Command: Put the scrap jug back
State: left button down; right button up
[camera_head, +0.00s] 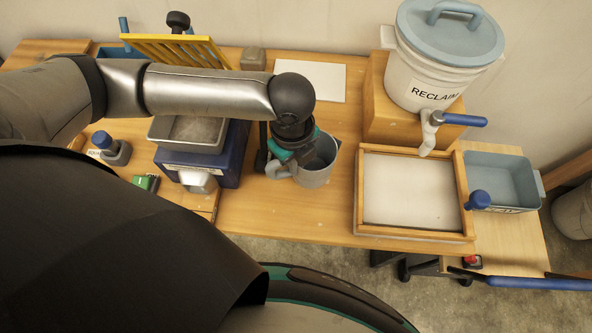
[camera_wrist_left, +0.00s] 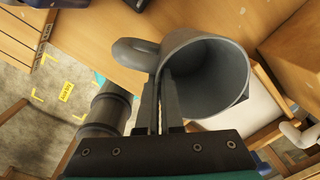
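The scrap jug is a grey, open-topped jug (camera_head: 318,168) with a loop handle on its left, near the middle of the table in the head view. It shows large in the left wrist view (camera_wrist_left: 212,75), with its mouth towards the camera and its inside empty as far as I see. My left gripper (camera_head: 296,160) is at the handle side of its rim. In the left wrist view the two fingers (camera_wrist_left: 162,108) are close together with the jug's wall between them, one inside the mouth and one outside. Whether the jug touches the table is unclear. My right gripper is out of view.
A blue scale-like device with a metal pan (camera_head: 190,132) stands left of the jug. A wood-framed tray (camera_head: 412,236) lies to the right, below a white RECLAIM bucket (camera_head: 415,75) with a tap. A grey-blue bin (camera_head: 503,178) stands far right. A white sheet (camera_head: 312,82) lies behind.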

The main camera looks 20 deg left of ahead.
aim_at(297, 182)
pick_arm(q)
jog(key=shift+f+b, duration=0.4)
jog(key=shift+f, duration=1.45)
jog(key=shift+f, duration=0.1)
jog(key=c, duration=1.1)
grip_release()
jog(key=r+p, duration=0.1)
jog(key=r, duration=0.3)
jog(key=r+p, duration=0.1)
jog(key=r, duration=0.7)
jog(key=shift+s+a+r+p, duration=0.15)
jog(key=shift+s+p, duration=0.1)
jog(key=shift+p, duration=0.15)
